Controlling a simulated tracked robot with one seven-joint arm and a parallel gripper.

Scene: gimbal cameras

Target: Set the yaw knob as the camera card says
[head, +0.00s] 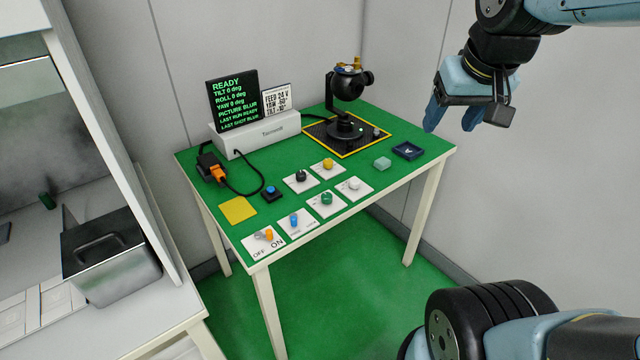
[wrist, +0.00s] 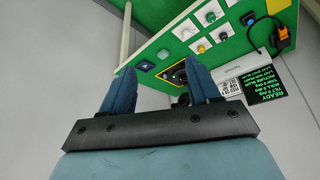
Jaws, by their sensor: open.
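The camera card (head: 276,99) stands beside the black screen and reads feed 24 V, a yaw line and a tilt line; the yaw and tilt figures are too small to be sure of. The screen (head: 233,100) reads READY, with tilt, roll and yaw at 0 deg. White plates on the green table carry a black knob (head: 301,175), a yellow knob (head: 327,163), a green knob (head: 326,198), a white knob (head: 354,184) and a blue one (head: 294,220). I cannot tell which is yaw. My gripper (head: 452,119) is open and empty, high right of the table.
The gimbal camera (head: 349,88) stands on a yellow-edged black mat at the back. An orange OFF/ON switch (head: 268,236), blue button (head: 271,189), yellow sheet (head: 238,210), teal block (head: 382,163) and dark blue tray (head: 408,151) are on the table. An orange plug (head: 217,173) has a cable.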

